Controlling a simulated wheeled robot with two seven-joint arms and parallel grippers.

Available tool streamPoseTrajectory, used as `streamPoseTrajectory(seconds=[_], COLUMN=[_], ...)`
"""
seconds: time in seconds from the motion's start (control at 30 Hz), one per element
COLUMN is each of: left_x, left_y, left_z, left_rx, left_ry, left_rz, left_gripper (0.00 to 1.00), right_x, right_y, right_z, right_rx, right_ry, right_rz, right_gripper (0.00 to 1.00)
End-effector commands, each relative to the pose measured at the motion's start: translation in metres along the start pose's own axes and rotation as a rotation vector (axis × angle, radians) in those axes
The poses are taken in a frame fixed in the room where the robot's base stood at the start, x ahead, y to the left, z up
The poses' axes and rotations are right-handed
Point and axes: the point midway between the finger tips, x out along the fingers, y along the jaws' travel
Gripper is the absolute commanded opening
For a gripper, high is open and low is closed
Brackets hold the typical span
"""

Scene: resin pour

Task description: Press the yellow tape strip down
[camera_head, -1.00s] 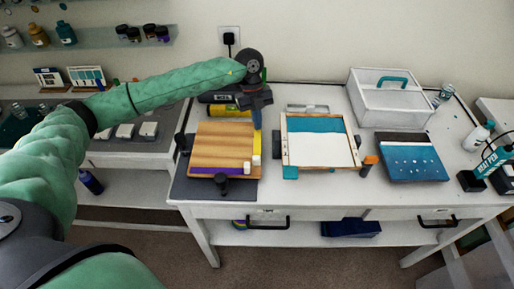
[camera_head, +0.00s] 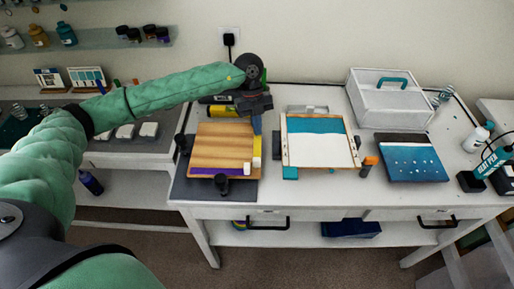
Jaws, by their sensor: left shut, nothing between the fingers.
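The yellow tape strip (camera_head: 257,146) lies along the right edge of a wooden board (camera_head: 221,147). A purple strip (camera_head: 203,171) runs along the board's near edge. My left gripper (camera_head: 257,127) reaches in from the left and points down at the far end of the yellow strip. Its fingers are shut with nothing between them. Whether the fingertips touch the strip cannot be told, and the gripper hides the strip's far end. My right gripper is out of view.
The board lies on a dark mat (camera_head: 183,188) with black posts (camera_head: 222,185) around it. A wooden frame (camera_head: 318,158) stands to the right, then a blue panel (camera_head: 413,165). A white caddy (camera_head: 388,100) and yellow cylinder (camera_head: 224,111) are behind.

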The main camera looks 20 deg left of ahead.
Motion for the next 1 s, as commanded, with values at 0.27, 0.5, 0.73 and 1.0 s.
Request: streamPoseTrajectory(seconds=[0.27, 0.5, 0.73, 1.0], left_x=[0.008, 0.011, 0.012, 0.013], left_y=[0.005, 0.009, 0.010, 0.014], left_z=[-0.009, -0.018, -0.021, -0.029], left_rx=[0.000, 0.001, 0.000, 0.001], left_ry=[0.005, 0.006, 0.006, 0.006], left_rz=[0.008, 0.009, 0.009, 0.008], left_gripper=[0.00, 0.00, 0.00, 0.00], right_x=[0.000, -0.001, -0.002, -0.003], right_y=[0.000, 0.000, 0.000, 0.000], right_z=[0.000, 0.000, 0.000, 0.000], right_rx=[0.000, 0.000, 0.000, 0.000], right_ry=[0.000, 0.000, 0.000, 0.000], right_rz=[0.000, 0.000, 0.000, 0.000], right_gripper=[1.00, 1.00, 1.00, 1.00])
